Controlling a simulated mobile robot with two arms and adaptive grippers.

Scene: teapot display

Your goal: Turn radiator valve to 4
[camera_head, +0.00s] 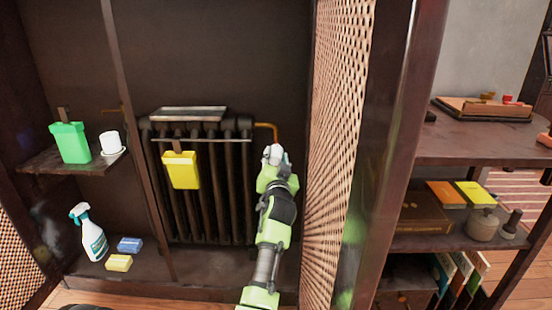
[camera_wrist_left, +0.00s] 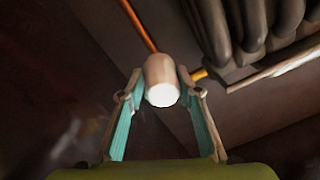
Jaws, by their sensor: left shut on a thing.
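The radiator valve (camera_wrist_left: 162,82) is a pale rounded knob with a bright white end, in the middle of the left wrist view. An orange pipe runs up from it. My left gripper (camera_wrist_left: 160,88) is shut on it, with one teal-padded finger on each side. In the head view my left gripper (camera_head: 274,158) is at the right end of the dark ribbed radiator (camera_head: 220,205) and largely hides the valve. The numbers on the valve cannot be read. My right gripper is not in view.
A perforated door panel (camera_head: 338,130) stands close on the right of my arm. A yellow container (camera_head: 181,170) hangs on the radiator's front rail. A shelf at left holds a green container (camera_head: 71,142) and a white cup (camera_head: 110,142). A spray bottle (camera_head: 90,235) and sponges (camera_head: 124,252) are below.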

